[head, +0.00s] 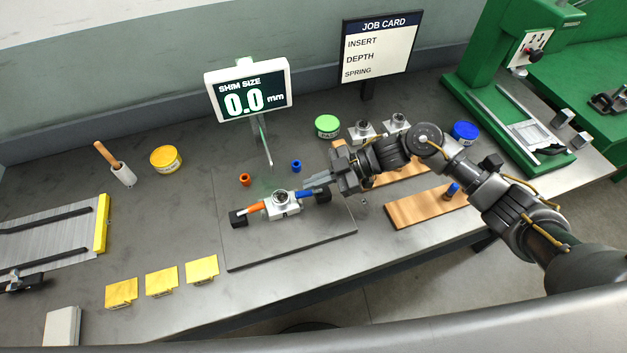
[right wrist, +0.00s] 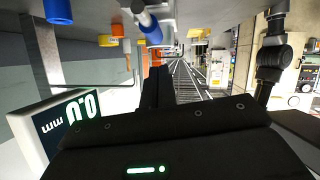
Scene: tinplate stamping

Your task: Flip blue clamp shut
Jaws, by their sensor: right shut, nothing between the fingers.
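A fixture with a white block and a round dial (head: 281,200) sits on a dark plate on the bench. The blue clamp (head: 305,194) is on its right side, its blue arm lying low and pointing right; a black block stands at its outer end. An orange clamp (head: 256,207) lies on the left side. My right gripper (head: 312,184) is shut and empty, its tips just above and beside the blue clamp; I cannot tell whether they touch. In the right wrist view, a blue part (right wrist: 151,32) shows beyond the shut fingers (right wrist: 158,85). My left gripper is out of view.
The display (head: 248,88) reads 0.0 mm. Several yellow pieces (head: 161,281) lie at the front left. Wooden boards (head: 415,210) lie to the right, under my arm. The dark plate's front (head: 290,245) is clear.

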